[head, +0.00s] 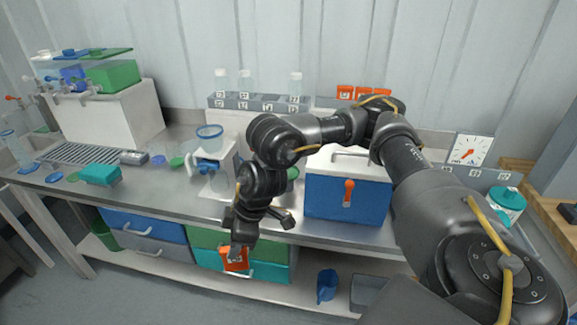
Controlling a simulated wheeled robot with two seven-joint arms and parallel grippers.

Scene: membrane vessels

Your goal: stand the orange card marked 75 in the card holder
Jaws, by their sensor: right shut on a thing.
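My right gripper (236,247) reaches down past the front of the bench and is shut on an orange card (235,262). The card hangs below the fingers, in front of the green and teal drawers; its marking is too small to read. More orange cards (345,92) stand upright on the back ledge, right of the bottle rack. What holds them there is largely hidden behind my right arm, so I cannot make out the card holder clearly. My left gripper is not in view.
A blue box (346,198) with an orange latch stands on the bench right of the gripper. A white device with a blue-rimmed cup (210,138) stands left of it. A grey rack (250,103) holds bottles at the back. A teal block (100,174) lies left.

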